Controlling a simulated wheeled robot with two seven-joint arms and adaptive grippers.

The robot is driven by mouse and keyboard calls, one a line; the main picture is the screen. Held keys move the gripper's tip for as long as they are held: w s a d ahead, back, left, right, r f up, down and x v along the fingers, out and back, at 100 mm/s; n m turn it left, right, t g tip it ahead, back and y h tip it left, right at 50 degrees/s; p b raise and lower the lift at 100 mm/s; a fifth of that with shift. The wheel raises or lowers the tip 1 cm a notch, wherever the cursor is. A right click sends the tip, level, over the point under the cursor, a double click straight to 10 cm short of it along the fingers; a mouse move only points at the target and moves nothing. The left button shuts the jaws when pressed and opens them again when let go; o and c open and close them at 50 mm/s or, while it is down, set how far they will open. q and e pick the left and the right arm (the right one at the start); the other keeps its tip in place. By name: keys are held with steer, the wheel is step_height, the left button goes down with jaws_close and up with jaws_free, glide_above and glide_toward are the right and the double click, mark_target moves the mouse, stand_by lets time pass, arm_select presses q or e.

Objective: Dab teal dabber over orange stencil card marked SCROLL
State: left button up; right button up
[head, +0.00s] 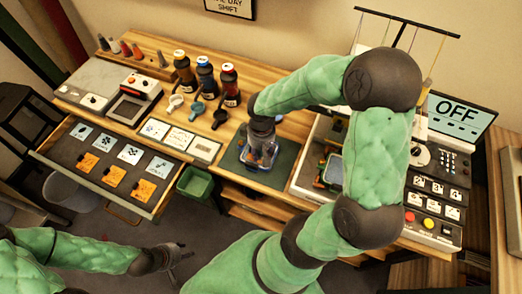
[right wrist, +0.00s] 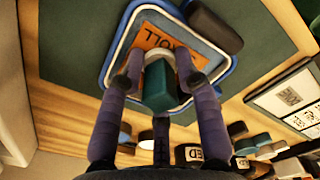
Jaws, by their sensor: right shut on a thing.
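My right gripper (head: 262,140) points down over a blue-rimmed tray (head: 245,158) on the dark green mat. In the right wrist view its fingers (right wrist: 158,75) are shut on the teal dabber (right wrist: 157,90), which has a pale band at its far end. The orange stencil card (right wrist: 150,38) lies inside the blue-rimmed tray (right wrist: 112,58), with the letters "ROLL" showing and the rest hidden by the gripper. The dabber's end overlaps the card; I cannot tell whether they touch. My left gripper (head: 178,257) is open and empty over the floor, lower left.
An open drawer (head: 60,150) at the left holds several orange and pale cards. Bottles (head: 205,75) and small dabbers (head: 197,108) stand behind the mat (head: 286,172). A green bin (head: 195,184) is below the table edge. A control panel (head: 432,217) is at the right.

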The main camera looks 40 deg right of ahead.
steer(key=shift+s, duration=0.1)
stand_by(0.5)
steer(key=shift+r+p, duration=2.95)
steer(key=shift+r, duration=0.55)
steer(key=shift+f, duration=0.1)
steer(key=shift+s+d+f+b, duration=0.1)
steer(key=shift+d+f+b, duration=0.1)
steer(key=shift+f+b, duration=0.7)
steer(key=shift+s+d+f+b, duration=0.1)
steer(key=shift+d+f+b, duration=0.15)
steer(key=shift+f+b, duration=0.6)
steer(key=shift+s+d+f+b, duration=0.15)
steer(key=shift+f+b, duration=0.45)
steer(key=shift+f, duration=0.6)
steer(key=shift+s+f, duration=0.1)
steer(key=shift+f, duration=0.2)
